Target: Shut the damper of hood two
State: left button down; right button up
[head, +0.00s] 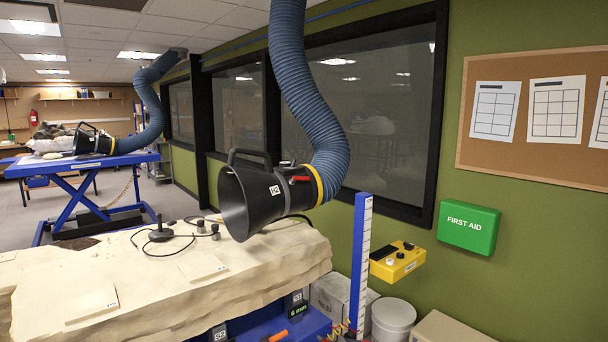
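The hood labelled H2 (248,203) is a black cone with a top handle (250,154). It hangs over the plaster-coloured block from a ribbed blue hose (311,90), its wide mouth facing left and down. A small red lever (300,179) sits on its neck, just left of the yellow collar (317,184). The lever looks roughly level, in line with the neck; I cannot tell from it whether the damper is open or shut. Neither of my grippers is in view.
The pale block (150,285) below carries flat slabs and a black-based device (160,233). A blue upright scale (360,255) and a yellow control box (397,261) stand right of the hood.

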aim_at(294, 177)
jog(key=z, duration=0.25)
jog(key=i, duration=0.25)
jog(key=z, duration=0.95)
jog(key=i, duration=1.95)
jog(key=u, duration=1.05)
